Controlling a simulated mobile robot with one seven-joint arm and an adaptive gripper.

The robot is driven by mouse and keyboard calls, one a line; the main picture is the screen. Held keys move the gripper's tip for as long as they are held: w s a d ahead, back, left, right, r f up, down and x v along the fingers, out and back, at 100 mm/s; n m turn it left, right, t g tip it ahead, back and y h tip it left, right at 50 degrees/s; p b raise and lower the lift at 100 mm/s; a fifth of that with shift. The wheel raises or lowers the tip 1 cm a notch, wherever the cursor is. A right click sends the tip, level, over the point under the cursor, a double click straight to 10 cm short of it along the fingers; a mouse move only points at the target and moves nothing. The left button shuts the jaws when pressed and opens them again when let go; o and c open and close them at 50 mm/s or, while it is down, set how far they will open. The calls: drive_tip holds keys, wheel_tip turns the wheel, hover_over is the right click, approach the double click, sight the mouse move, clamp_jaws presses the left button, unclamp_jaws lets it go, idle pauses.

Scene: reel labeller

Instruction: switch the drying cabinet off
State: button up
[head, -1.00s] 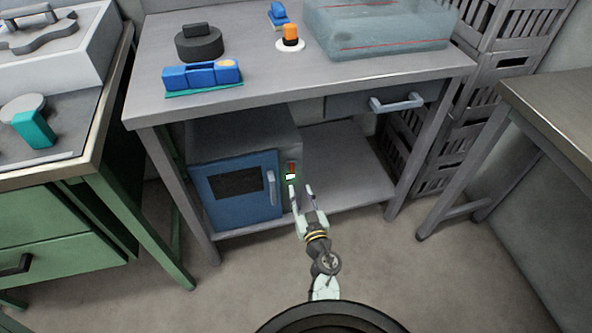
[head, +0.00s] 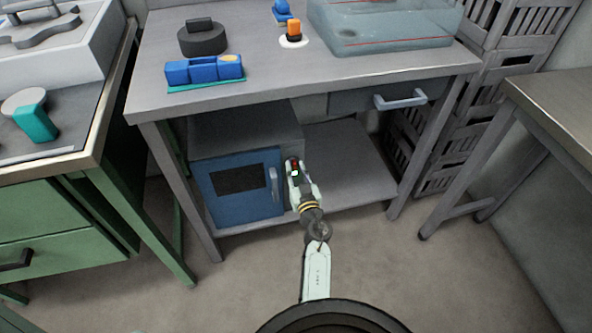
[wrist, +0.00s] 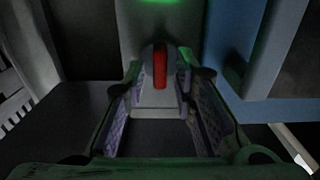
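The drying cabinet (head: 205,190) is a grey box with a blue door (head: 262,202), a dark window and an upright handle, on the shelf under the table. A red switch lever (wrist: 160,66) stands on a pale plate (wrist: 155,98) on its front, right of the door in the head view. A green glow (wrist: 158,2) shows at the top edge of the wrist view. My gripper (wrist: 162,110) is open, with a finger on either side of the lever's plate. I cannot tell whether the fingers touch it. In the head view my gripper (head: 296,177) covers most of the switch area.
The table (head: 300,85) overhangs the cabinet, with a drawer handle (head: 400,99) at its right. The shelf (head: 345,165) right of the cabinet is bare. Grey crates (head: 440,140) are stacked farther right. A green cabinet (head: 60,225) stands at the left.

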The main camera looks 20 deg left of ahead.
clamp_jaws()
drive_tip(key=shift+n, duration=0.3)
drive_tip(key=n+p, duration=0.1)
drive_tip(key=n, duration=0.1)
drive_tip(key=shift+n, duration=0.4)
drive_tip(key=n+p, duration=0.1)
drive_tip(key=n, duration=0.3)
drive_tip(key=shift+s+a, duration=0.1)
drive_tip(key=n, duration=0.5)
drive_tip(key=shift+f+n, duration=0.15)
drive_tip(key=shift+n, duration=0.25)
drive_tip(key=n, duration=0.4)
drive_tip(key=shift+f+n+b, duration=0.1)
drive_tip(key=shift+n+b, duration=0.2)
drive_tip(key=shift+b, duration=0.1)
